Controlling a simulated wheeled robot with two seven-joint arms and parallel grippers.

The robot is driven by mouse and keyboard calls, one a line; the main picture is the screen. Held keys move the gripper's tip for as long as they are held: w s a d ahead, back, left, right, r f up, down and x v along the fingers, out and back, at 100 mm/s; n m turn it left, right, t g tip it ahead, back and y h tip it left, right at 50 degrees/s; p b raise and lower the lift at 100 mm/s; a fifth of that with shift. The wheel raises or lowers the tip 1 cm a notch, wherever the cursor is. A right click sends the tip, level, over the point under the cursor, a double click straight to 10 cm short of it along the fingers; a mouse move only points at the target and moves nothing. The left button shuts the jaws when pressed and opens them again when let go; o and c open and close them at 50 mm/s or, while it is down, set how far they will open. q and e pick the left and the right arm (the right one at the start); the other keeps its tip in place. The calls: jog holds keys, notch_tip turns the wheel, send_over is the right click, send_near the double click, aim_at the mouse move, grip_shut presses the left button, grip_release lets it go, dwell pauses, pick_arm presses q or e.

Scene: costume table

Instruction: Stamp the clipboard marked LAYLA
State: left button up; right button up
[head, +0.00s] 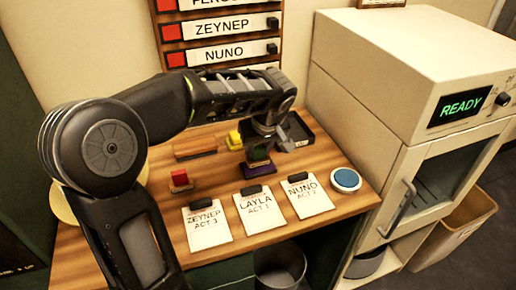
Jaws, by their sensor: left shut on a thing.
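The clipboard marked LAYLA (262,219) lies flat on the wooden table, between the ZEYNEP clipboard (207,232) and the NUNO clipboard (312,202). Its paper looks blank below the "ACT 1" text. My left gripper (263,138) is behind the LAYLA clipboard, pointing down. It is shut on a small dark green stamp-like block (258,156). A purple pad (259,169) shows right beneath the block; I cannot tell whether they touch. My gripper's fingers are partly hidden. My right gripper is out of view.
A red block (180,178) stands at left, a yellow one (233,138) behind. A brown bar (195,148), black tray (308,134) and round blue-topped item (346,179) are also on the table. A cream cabinet (390,110) borders the right; a bin (280,268) stands below the front edge.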

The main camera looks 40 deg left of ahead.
pick_arm(q)
jog(key=shift+s+f+b, duration=0.15)
jog(key=shift+f+b, duration=0.35)
jog(key=shift+b, duration=0.1)
dwell(2.0)
jog(key=shift+r, duration=0.1)
jog(key=shift+r+p, duration=2.1)
jog(key=shift+r, duration=1.5)
